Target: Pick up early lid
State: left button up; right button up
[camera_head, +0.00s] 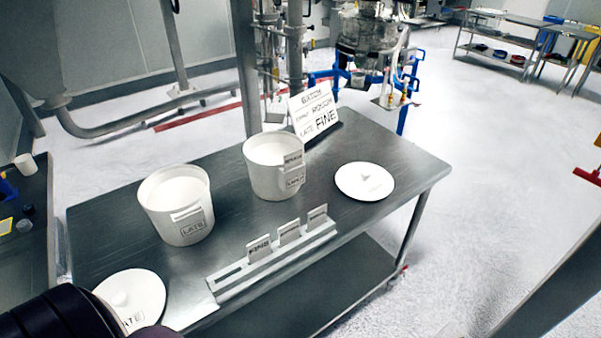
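The other lid (147,290) lies at the front left, with a label whose visible letters read "ATE". It is partly covered by a dark part of my arm at the lower left. The left white bucket (160,208) is labelled "LATE". The right white bucket (262,180) carries two tags, too small to read surely. Both buckets stand upright with open tops. The fingers of neither gripper are visible.
A metal rack (232,284) with several small cards, one reading "FINE", runs along the table's front. A sign (314,112) about batches stands at the back. The metal table (415,170) is bare right of the right lid. Another dark table (30,240) stands at the left.

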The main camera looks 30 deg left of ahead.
aim_at(363, 182)
jog(key=i+l+u, duration=0.5)
jog(key=i+l, duration=0.3)
